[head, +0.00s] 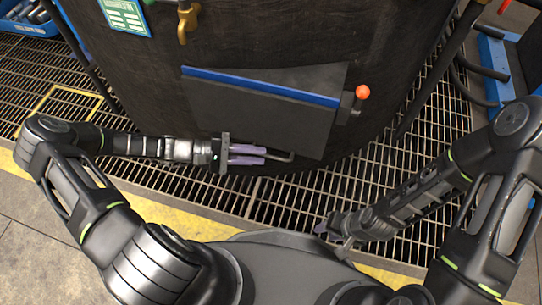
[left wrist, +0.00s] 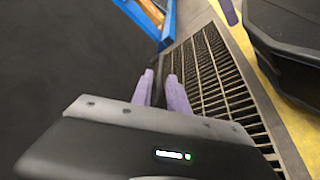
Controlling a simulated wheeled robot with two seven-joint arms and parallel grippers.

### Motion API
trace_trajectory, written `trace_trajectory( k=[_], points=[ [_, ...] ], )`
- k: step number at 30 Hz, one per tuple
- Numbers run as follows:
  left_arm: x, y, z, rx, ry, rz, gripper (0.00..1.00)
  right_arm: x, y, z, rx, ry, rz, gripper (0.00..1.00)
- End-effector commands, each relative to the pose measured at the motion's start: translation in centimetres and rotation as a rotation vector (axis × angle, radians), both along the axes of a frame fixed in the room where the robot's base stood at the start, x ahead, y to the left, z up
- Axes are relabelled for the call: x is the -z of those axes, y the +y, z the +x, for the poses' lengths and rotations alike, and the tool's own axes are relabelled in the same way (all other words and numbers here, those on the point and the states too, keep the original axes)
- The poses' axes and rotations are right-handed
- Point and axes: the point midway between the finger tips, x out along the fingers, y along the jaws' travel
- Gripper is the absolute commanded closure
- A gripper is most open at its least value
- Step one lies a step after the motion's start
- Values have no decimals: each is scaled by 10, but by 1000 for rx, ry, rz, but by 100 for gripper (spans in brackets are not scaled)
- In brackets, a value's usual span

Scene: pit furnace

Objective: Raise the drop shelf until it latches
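The drop shelf is a dark flat panel (head: 255,112) with a blue strip along its upper part, hanging down against the dark curved furnace wall. A thin grey bar handle (head: 283,158) shows at its lower edge. My left gripper (head: 262,155) is at that lower edge, its two purple fingers pointing right, with the bar emerging at their tips.
An orange ball knob (head: 362,92) on a dark bracket sits right of the shelf. A brass tap (head: 187,22) and a green-white label (head: 125,17) are on the wall above. Metal grating (head: 285,190) surrounds the furnace, with a yellow floor stripe (head: 190,216). Blue racks stand at both sides.

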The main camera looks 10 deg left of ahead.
Motion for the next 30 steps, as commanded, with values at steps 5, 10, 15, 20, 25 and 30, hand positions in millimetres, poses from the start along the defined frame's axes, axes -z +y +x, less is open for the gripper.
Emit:
trace_trajectory(
  k=[5,10,15,20,25,30],
  points=[
    [8,-28,8,1,0,-2,80,10,0,1,2,-3,-1,64],
    [10,-42,12,1,0,-1,80,13,0,2,3,-6,-1,64],
    [10,-44,13,0,0,0,80,13,0,2,3,-6,-1,64],
    [10,-44,13,0,0,0,83,13,0,2,3,-6,-1,64],
    [10,-44,13,0,0,0,97,13,0,2,3,-6,-1,64],
    [10,-44,13,0,0,0,100,13,0,2,3,-6,-1,64]
  ],
)
